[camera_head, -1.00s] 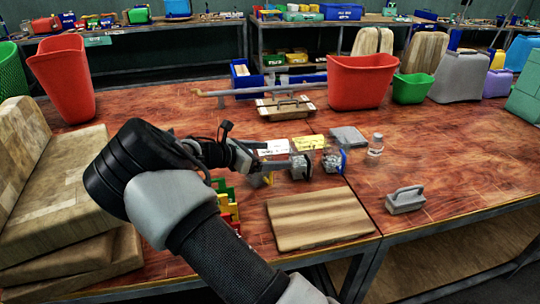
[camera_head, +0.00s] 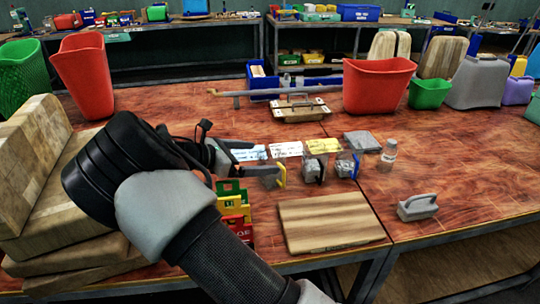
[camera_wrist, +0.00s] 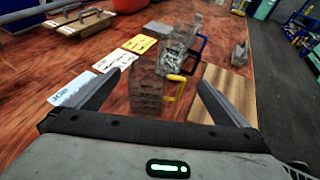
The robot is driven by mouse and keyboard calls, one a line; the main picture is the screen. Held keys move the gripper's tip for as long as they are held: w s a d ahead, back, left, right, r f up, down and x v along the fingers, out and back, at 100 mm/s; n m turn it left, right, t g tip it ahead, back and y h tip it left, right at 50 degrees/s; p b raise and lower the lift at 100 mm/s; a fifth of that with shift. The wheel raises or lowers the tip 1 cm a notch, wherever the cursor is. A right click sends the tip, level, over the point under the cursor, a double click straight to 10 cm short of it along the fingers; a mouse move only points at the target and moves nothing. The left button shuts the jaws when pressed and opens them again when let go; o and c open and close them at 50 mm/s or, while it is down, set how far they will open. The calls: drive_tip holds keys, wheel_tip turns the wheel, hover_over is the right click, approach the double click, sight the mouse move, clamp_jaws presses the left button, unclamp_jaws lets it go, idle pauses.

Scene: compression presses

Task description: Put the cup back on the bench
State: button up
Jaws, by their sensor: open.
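A clear cup with a yellow handle (camera_head: 270,177) stands on the red-brown bench (camera_head: 440,165); it also shows in the wrist view (camera_wrist: 147,97), between my fingers. My gripper (camera_wrist: 160,80) is open, with one finger on each side of this cup in that view and no visible contact. Part of the cup is hidden by my fingers in the head view. Just right of it stand a clear cup with a dark handle (camera_head: 313,170) and a clear cup with a blue handle (camera_head: 345,167), both holding small grey pieces.
A wooden board (camera_head: 330,225) lies in front of the cups. White, yellow and bluish cards (camera_head: 285,149) lie behind. A clear bottle (camera_head: 388,155) and a grey handled block (camera_head: 417,207) are at right. Coloured bins (camera_head: 232,200) stand beside my arm.

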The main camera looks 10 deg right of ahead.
drive_tip(key=s+d+r+m+g+y, duration=0.2)
drive_tip(key=s+d+r+m+y, duration=0.15)
drive_tip(key=s+m, duration=0.2)
drive_tip(key=s+d+r+m+g+y, duration=0.2)
drive_tip(key=s+d+m+y, duration=0.15)
drive_tip(key=s, duration=0.35)
drive_tip(key=s+r+m+t+y, duration=0.2)
drive_tip(key=s+r+m, duration=0.2)
drive_tip(key=s, duration=0.6)
drive_tip(key=s+r+m+t+y, duration=0.2)
drive_tip(key=s+r+m, duration=0.3)
drive_tip(key=s+m, duration=0.4)
drive_tip(key=shift+s+a+m+t+y, duration=0.3)
drive_tip(key=shift+s+y, duration=0.5)
drive_tip(key=shift+s, duration=0.15)
drive_tip(key=shift+r, duration=0.1)
